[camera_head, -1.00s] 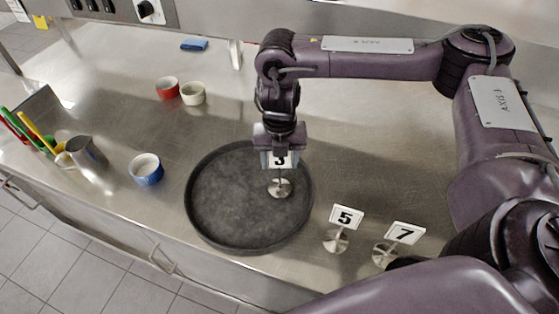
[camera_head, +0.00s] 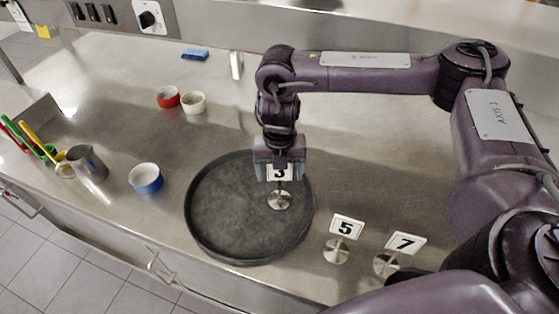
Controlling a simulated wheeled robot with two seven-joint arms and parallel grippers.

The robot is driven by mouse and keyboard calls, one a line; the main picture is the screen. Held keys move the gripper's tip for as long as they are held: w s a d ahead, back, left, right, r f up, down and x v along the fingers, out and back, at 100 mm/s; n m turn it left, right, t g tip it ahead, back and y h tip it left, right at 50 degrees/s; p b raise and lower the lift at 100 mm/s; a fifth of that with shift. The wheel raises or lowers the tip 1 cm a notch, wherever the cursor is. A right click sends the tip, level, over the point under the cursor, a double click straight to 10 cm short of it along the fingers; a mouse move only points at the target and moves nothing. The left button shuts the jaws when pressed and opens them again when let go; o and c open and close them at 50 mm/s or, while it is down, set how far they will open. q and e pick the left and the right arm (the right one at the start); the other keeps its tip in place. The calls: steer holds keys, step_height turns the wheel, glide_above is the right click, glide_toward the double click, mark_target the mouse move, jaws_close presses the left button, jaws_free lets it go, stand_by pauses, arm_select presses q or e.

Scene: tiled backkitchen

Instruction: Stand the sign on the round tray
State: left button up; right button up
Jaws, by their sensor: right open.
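The sign with the number 3 (camera_head: 280,174) stands upright on the right part of the round dark tray (camera_head: 225,246), its round metal base (camera_head: 279,201) resting on the tray floor. My right gripper (camera_head: 279,176) points down at the number plate from above. Its jaws are open around the upper part of the plate, and they hide the plate's top edge. Two more signs, number 5 (camera_head: 346,227) and number 7 (camera_head: 405,243), stand on the counter to the right of the tray. My left gripper is not in view.
A blue ramekin (camera_head: 146,179), a red ramekin (camera_head: 167,98) and a cream ramekin (camera_head: 193,103) stand left of and behind the tray. A metal jug (camera_head: 88,164) and colored utensils are at far left. A blue sponge (camera_head: 195,54) lies at the back.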

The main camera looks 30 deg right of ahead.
step_height(320, 180, up, 12)
steer(key=shift+r+p, duration=0.1)
steer(key=shift+p, duration=0.25)
stand_by(0.6)
